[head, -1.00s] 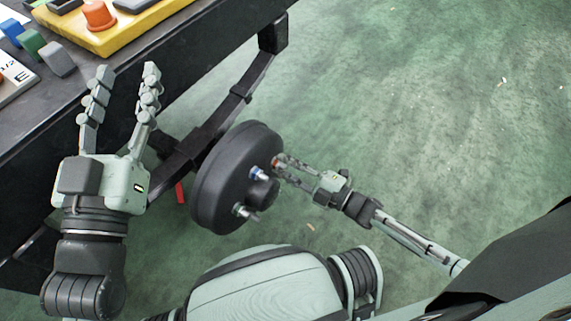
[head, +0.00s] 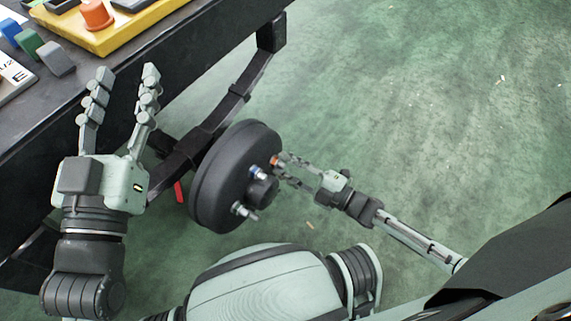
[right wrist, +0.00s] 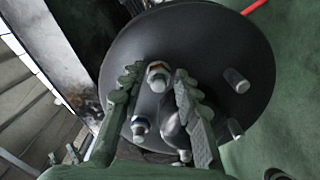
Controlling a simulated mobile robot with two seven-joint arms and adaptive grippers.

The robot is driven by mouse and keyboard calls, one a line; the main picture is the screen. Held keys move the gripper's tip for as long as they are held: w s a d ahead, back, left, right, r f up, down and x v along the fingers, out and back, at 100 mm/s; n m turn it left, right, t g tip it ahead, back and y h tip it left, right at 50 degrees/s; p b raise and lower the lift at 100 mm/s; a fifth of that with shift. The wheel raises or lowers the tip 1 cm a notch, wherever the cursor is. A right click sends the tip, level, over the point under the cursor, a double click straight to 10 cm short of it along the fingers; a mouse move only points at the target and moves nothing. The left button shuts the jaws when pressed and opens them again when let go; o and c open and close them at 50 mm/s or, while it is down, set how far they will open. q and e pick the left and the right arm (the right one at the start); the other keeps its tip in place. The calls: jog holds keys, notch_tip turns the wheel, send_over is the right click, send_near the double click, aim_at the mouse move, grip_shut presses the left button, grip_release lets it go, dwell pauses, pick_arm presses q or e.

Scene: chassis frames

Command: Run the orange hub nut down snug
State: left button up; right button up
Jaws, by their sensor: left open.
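The dark round hub (head: 225,185) faces right beside the bench, with several studs around a central boss (head: 262,188). The orange hub nut (head: 274,160) sits on its upper stud. In the right wrist view the stud and nut (right wrist: 158,76) lie between my right fingers, with gaps on both sides. My right gripper (head: 281,170) is open at the hub face. A blue nut (head: 257,172) is on a neighbouring stud and also shows in the right wrist view (right wrist: 140,127). My left gripper (head: 127,74) is open and empty, beside the bench edge. How far the orange nut is seated cannot be told.
The dark bench (head: 180,68) holds a yellow tray (head: 128,33) with an orange tapered piece (head: 97,14), and blue, green and grey blocks. A dark bar (head: 240,92) runs from bench to hub. A red part (head: 179,192) hangs behind the hub. Green floor at right is clear.

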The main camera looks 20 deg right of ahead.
jog(key=v, duration=1.1)
jog(key=shift+s+d, duration=0.15)
jog(key=shift+d, duration=0.05)
